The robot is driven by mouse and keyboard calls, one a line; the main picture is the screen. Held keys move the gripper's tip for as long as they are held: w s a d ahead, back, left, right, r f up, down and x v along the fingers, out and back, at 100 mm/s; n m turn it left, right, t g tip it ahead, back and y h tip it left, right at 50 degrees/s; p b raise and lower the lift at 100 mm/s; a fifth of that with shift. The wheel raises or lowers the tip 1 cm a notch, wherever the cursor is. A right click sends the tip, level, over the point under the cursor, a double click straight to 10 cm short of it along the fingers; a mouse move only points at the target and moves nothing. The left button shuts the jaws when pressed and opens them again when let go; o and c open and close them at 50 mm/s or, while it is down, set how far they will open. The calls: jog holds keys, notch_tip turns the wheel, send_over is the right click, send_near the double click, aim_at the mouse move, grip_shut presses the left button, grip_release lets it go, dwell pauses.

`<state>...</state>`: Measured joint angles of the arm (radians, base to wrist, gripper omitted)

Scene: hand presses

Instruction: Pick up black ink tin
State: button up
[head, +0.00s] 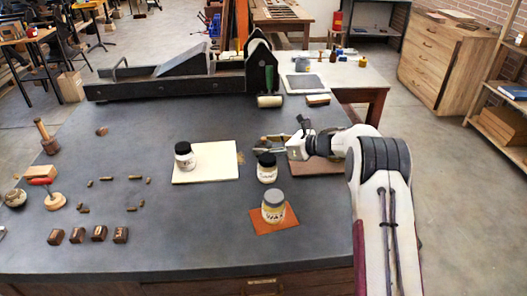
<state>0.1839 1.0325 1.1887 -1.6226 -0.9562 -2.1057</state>
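Several jars stand on the dark table, and I cannot tell for certain which is the black ink tin. One jar with a black lid and pale label (266,170) stands upright on the bare tabletop near the middle. Another black-lidded jar (185,158) stands on a cream board (222,160) to its left. A grey-lidded jar (274,208) stands on an orange-brown card (288,225) nearer the front. My gripper (264,144) points left, just behind and above the middle jar's lid. Its fingers look apart with nothing visible held; contact with the jar cannot be told.
A brown board (318,168) lies beneath my wrist. A long dark press (165,85) spans the table's back. Tabletop left of the front jar is clear.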

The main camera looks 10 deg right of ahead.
aim_at(267, 145)
jog(key=c, duration=0.9)
jog(key=shift+c, duration=0.2)
jog(key=shift+r, duration=0.15)
jog(key=shift+r, duration=4.95)
